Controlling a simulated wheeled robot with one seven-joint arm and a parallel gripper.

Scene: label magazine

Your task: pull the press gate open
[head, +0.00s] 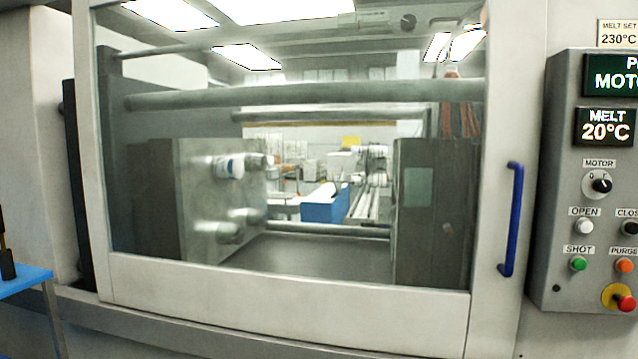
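The press gate (290,282) is a large light-grey framed door with a clear window, filling most of the head view. A blue vertical bar handle (513,220) is fixed on its right side. The gate covers the press opening, and its right edge stands close to the control panel. Through the window I see a left mould half (205,165) with several pins and a right block (425,215), apart from each other. My gripper is not in view.
The control panel (560,110) with displays, knob and several buttons stands right of the handle. A red emergency button (626,303) sits low on it. A blue-topped table (25,281) stands at the lower left. Nothing stands in front of the handle.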

